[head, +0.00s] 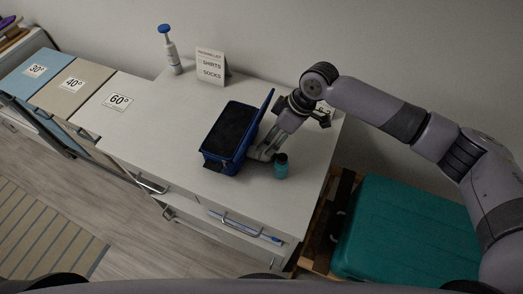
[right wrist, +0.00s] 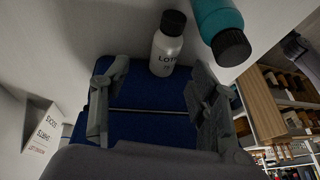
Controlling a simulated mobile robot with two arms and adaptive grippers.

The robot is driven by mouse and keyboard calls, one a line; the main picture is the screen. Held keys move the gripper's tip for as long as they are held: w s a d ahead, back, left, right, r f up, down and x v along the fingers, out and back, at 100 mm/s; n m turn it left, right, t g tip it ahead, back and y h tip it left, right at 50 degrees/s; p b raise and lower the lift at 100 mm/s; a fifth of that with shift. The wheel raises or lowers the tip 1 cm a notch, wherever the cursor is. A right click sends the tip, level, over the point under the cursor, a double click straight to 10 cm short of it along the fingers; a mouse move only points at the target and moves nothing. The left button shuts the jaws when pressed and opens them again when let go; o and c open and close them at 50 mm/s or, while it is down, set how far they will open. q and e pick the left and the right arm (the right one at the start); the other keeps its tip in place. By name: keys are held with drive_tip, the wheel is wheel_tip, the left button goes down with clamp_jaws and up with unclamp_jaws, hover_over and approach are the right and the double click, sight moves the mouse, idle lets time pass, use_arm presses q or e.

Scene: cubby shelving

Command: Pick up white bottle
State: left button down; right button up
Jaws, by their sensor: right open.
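A white bottle with a black cap and a dark "LOTI..." label (right wrist: 166,52) shows in the right wrist view, ahead of and between my right gripper's fingers. I cannot make it out in the head view, where my right gripper (head: 263,151) covers that area. My right gripper, also in the right wrist view (right wrist: 160,82), is open, with its fingers spread over the blue case (right wrist: 150,127). The fingers appear apart from the bottle. Another pale bottle with a blue top (head: 172,54) stands at the back of the counter. My left gripper is not in view.
A teal bottle with a black cap (head: 281,169) stands close by my right gripper. The open blue case (head: 213,161) has its lid raised beside my arm. A packing-list sign (head: 211,66) stands behind. The counter's left part (head: 160,119) is clear. A teal suitcase (head: 405,235) lies right.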

sight(263, 155)
drive_tip(key=shift+s+a+f+p, duration=0.2)
drive_tip(key=shift+f+p, duration=0.1)
drive_tip(key=shift+f, duration=0.1)
drive_tip(key=x, duration=0.1)
drive_tip(key=p+x, duration=0.1)
drive_tip(key=x, duration=0.1)
drive_tip(key=shift+s+f+p, duration=0.3)
drive_tip(key=shift+f, duration=0.1)
drive_tip(key=shift+a+f, duration=0.2)
drive_tip(key=shift+f, duration=0.3)
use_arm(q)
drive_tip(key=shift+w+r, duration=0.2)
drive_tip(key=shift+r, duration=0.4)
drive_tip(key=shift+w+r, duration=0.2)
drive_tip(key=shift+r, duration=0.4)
use_arm(e)
clamp_jaws()
drive_tip(key=shift+w, duration=0.1)
